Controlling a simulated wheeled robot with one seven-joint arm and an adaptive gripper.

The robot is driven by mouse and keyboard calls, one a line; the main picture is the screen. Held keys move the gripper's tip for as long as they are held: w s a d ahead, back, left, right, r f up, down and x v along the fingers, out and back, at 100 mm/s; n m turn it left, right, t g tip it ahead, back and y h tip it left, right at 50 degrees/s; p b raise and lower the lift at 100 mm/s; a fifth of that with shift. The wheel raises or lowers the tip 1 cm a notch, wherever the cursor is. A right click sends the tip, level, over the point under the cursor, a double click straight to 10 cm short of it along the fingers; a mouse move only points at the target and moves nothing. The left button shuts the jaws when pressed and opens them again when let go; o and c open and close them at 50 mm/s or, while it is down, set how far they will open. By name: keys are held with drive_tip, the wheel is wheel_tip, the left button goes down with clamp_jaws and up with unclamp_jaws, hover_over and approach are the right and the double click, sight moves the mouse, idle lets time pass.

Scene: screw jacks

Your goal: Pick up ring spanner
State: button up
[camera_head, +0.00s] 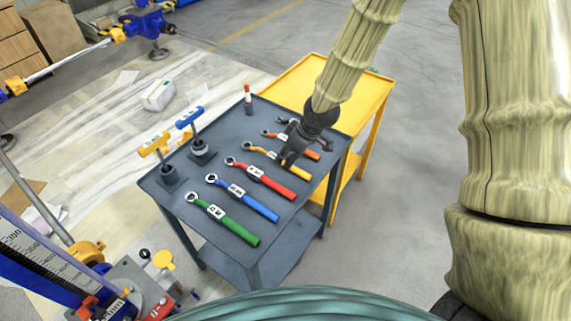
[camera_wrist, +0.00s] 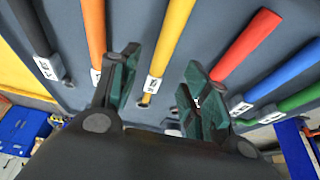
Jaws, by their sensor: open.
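Several ring spanners with coloured handles lie in a row on the grey trolley top (camera_head: 285,225): green (camera_head: 230,222), blue (camera_head: 255,204), red (camera_head: 268,182), yellow (camera_head: 292,175), orange (camera_head: 305,151) and a black one, partly hidden by my arm. Each has a white label near its ring end. My gripper (camera_head: 287,162) is open and empty over the yellow spanner. In the wrist view the yellow spanner (camera_wrist: 172,35) passes between the two fingers (camera_wrist: 163,72). The orange spanner (camera_wrist: 94,28) lies left of the fingers, the red one (camera_wrist: 245,45) right. Finger height above the trolley is unclear.
A yellow-handled T-tool (camera_head: 155,145) and a blue-handled one (camera_head: 190,118) stand at the trolley's left side. A small orange-and-white upright item (camera_head: 248,93) stands at the back corner. A yellow trolley (camera_head: 295,84) adjoins behind. Open floor lies right.

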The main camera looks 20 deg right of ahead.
drive_tip(key=shift+x, duration=1.8)
drive_tip(key=shift+s, duration=0.1)
clamp_jaws()
